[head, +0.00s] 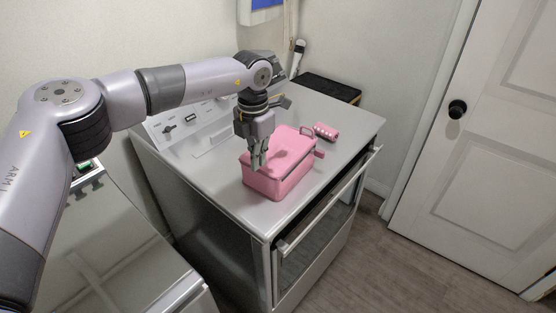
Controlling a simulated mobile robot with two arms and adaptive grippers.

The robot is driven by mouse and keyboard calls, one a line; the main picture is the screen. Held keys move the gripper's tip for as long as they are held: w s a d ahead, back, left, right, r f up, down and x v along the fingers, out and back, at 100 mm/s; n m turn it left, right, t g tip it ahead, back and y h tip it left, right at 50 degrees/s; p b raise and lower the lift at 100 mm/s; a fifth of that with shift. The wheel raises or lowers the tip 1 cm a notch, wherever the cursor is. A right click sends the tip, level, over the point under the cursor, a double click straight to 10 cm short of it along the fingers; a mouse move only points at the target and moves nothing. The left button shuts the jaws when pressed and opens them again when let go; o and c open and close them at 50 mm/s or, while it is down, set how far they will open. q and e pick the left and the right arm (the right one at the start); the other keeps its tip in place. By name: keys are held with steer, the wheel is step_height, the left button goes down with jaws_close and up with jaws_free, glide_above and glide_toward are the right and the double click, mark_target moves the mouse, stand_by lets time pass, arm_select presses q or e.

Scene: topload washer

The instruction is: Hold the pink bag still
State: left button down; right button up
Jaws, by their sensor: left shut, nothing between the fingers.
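The pink bag (290,170) is box-shaped and sits upright on the light top of the appliance, near its front edge. A small loop handle shows at its right end. My left gripper (257,164) points down at the bag's left end, its fingers together with nothing between them. The fingertips overlap the bag's top in the picture; I cannot tell whether they touch it. The gripper hides part of the bag's back left corner. My right gripper is not in view.
The bag stands on a stove-like appliance (347,122) with a front handle bar and a glass door. A small pink roll-shaped item (326,132) lies behind the bag to the right. A washer (120,250) stands at the left. A white door (490,130) is at the right.

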arm_select(q)
steer(key=shift+f, duration=0.7)
stand_by(0.5)
steer(key=shift+s+f, duration=0.15)
steer(key=shift+f, duration=0.05)
stand_by(0.6)
